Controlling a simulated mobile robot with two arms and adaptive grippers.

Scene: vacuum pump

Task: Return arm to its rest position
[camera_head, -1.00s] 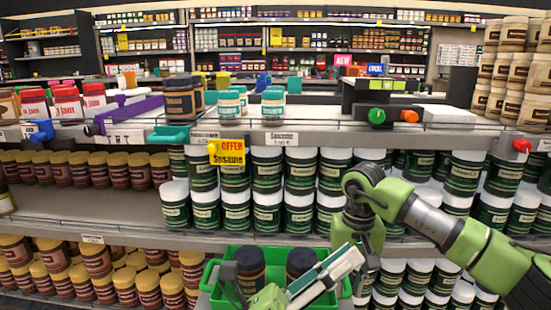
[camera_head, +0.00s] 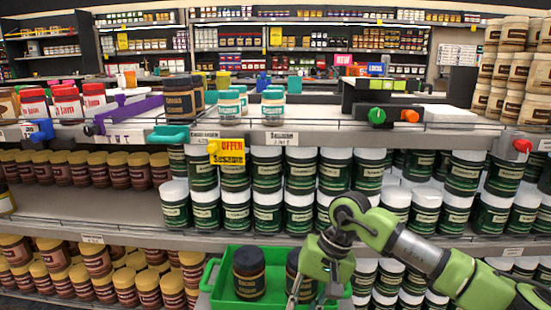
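My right arm comes in from the right, and its green gripper (camera_head: 307,297) points down over the right part of the green crate (camera_head: 218,298) at the bottom centre. Its two fingers look spread, with no object visible between them; their tips are close to the bottom edge of the picture. Two dark jars with brown labels stand in the crate. The left jar (camera_head: 249,273) is in clear view. The right jar (camera_head: 293,264) is partly hidden behind the gripper. My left gripper is not in view.
A shelf of green jars with white lids (camera_head: 268,210) is right behind the arm. Brown jars with gold lids (camera_head: 100,172) fill the left. The middle shelf has bare room at left.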

